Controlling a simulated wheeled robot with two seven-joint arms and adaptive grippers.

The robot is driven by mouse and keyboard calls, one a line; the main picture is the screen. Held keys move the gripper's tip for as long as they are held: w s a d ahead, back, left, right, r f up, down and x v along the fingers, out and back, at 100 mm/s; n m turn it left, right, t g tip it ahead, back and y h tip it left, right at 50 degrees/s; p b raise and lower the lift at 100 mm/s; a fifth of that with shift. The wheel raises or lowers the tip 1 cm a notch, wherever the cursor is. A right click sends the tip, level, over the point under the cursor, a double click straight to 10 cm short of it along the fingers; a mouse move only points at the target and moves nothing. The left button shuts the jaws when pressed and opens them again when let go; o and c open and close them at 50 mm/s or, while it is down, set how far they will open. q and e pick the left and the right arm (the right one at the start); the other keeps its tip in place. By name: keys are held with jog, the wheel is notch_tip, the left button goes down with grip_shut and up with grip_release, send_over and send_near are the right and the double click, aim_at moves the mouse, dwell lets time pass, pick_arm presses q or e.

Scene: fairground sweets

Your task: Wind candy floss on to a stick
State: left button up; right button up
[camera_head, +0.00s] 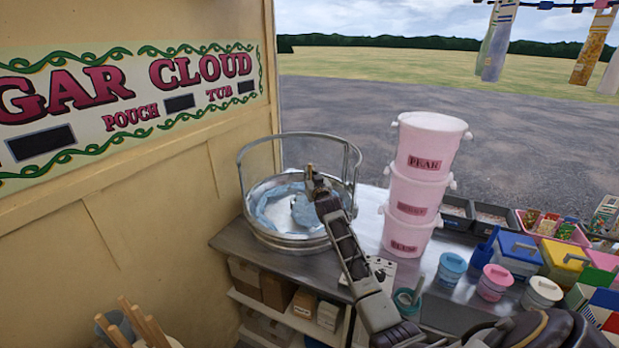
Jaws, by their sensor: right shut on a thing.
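The floss machine's round metal bowl (262,238) stands on the steel counter at the left, with a raised metal rail around it. Pale blue floss (268,207) lines the inside of the bowl. A blue-grey lump (303,211) shows near the middle; I cannot tell whether it is floss on a stick or the spinner head. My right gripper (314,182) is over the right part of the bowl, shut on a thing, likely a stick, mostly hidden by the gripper. Wooden sticks (137,322) stand in a container at the bottom left. My left gripper is not in view.
A tall stack of pink tubs (415,190) stands right of the bowl. Small lidded tubs (451,266) and coloured boxes (517,252) crowd the counter's right side. A sign wall (150,180) closes the left. Cardboard boxes (277,291) sit on the shelf below.

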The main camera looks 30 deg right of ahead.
aim_at(310, 164)
jog(key=shift+r+p, duration=1.1)
jog(key=shift+r, duration=0.55)
jog(key=shift+r+p, duration=0.7)
jog(key=shift+r, duration=0.55)
